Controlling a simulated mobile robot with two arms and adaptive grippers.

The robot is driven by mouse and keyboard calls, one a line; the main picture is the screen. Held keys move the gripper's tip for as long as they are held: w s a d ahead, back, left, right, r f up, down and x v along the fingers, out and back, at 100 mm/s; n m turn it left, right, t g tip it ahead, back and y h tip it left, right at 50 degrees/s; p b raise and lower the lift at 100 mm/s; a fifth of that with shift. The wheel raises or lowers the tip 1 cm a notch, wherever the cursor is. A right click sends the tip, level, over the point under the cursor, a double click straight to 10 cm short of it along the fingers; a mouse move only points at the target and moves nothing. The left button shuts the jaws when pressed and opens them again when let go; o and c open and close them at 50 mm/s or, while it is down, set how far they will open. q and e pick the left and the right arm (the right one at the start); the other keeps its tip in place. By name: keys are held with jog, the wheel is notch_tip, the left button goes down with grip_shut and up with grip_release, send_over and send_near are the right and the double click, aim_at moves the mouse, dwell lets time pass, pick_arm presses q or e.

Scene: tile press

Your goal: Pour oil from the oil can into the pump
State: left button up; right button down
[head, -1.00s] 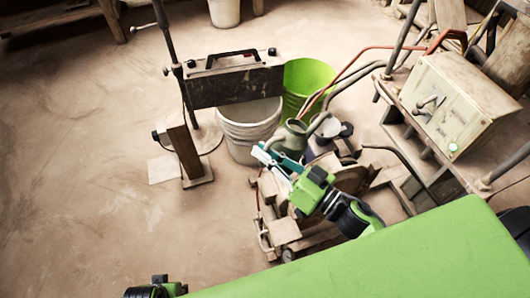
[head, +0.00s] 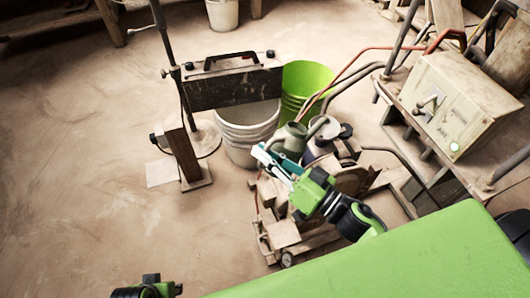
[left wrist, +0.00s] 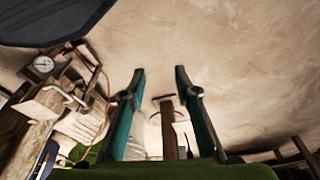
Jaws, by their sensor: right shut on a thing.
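The oil can (head: 291,139), a grey-green can with a spout pointing up to the right, stands out just beyond my right gripper in the head view. My right gripper (head: 266,153), with teal fingers, is shut on the oil can; the grasp itself is partly hidden. The pump (head: 283,234), a low dusty unit with a round wheel, is below and around this gripper. Whether the can touches the pump, I cannot tell. My left gripper (left wrist: 160,75) is open and empty in the left wrist view, its two teal fingers apart.
A white bucket (head: 247,147) and a green bucket (head: 306,78) stand behind the can. A dark panel (head: 235,88) stands over the white bucket. A control box (head: 463,105) on a stand is at right, with hoses. The floor at left is clear.

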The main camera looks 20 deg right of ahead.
aim_at(268, 146)
pick_arm(q)
jog(key=shift+w, duration=0.15)
pick_arm(e)
jog(key=shift+r, duration=0.2)
jog(key=shift+r, duration=0.15)
jog(key=shift+r+p, duration=0.15)
jog(key=shift+p, duration=0.25)
jog(key=shift+d+r+m+p, duration=0.15)
jog(key=shift+r+m+p, duration=0.2)
jog(key=shift+m, duration=0.05)
jog(key=shift+r+p, duration=0.3)
pick_arm(q)
notch_tip(268, 146, down, 9)
jog(key=s, duration=0.2)
jog(key=shift+s+g, duration=0.3)
jog(key=shift+s, duration=0.05)
pick_arm(e)
jog(key=shift+w+d+r+m, duration=0.1)
jog(key=shift+r+m, duration=0.1)
jog(key=shift+m, duration=0.1)
pick_arm(q)
jog(key=shift+w+a+r+p, duration=0.1)
jog(key=shift+r+p, duration=0.05)
jog(key=shift+p, duration=0.2)
pick_arm(e)
jog(key=shift+r, duration=0.1)
dwell(0.4)
